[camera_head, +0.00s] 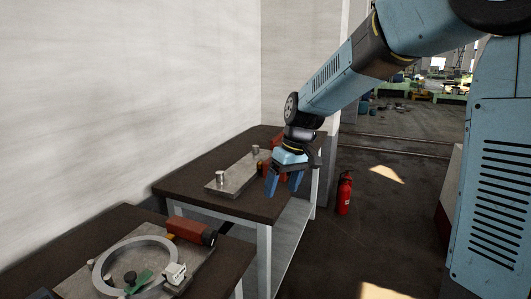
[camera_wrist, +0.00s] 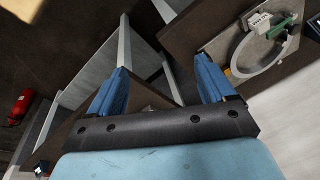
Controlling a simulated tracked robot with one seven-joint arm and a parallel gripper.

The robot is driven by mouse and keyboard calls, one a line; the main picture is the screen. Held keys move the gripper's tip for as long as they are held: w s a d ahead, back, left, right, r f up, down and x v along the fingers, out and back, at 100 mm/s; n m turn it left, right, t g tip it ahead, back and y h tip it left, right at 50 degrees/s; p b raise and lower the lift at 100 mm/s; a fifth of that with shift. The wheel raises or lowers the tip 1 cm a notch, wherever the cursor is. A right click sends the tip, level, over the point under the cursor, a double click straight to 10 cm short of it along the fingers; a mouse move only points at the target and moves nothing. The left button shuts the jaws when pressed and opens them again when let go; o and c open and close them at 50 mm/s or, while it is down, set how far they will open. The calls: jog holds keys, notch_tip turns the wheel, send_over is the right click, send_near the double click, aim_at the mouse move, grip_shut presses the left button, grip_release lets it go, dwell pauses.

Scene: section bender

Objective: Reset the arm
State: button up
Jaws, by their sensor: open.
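My blue arm reaches in from the upper right in the head view. My gripper (camera_head: 283,184) hangs over the right edge of the far table (camera_head: 180,186), fingers pointing down. In the wrist view my gripper (camera_wrist: 160,88) shows two blue fingers spread apart with nothing between them. The table edge and its pale legs lie below the fingers.
A metal plate (camera_head: 222,185) with pegs and a red-orange part lie on the far table. The near table (camera_head: 232,262) holds a grey ring (camera_head: 104,264) and a red-black tool (camera_head: 190,231). A fire extinguisher (camera_head: 344,193) stands on the floor. A wall is at left.

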jog(key=s+d+r+m+t+h, duration=0.1)
jog(key=s+d+r+m+t, duration=0.1)
jog(key=s+d, duration=0.7)
jog(key=s+d+r+m+t+h, duration=0.1)
jog(key=s+d+r+m+t, duration=0.2)
jog(key=s+d, duration=0.7)
jog(key=s+r+m, duration=0.2)
jog(key=s, duration=0.1)
jog(key=shift+s+r+m+h, duration=0.15)
jog(key=shift+r+m+h, duration=0.15)
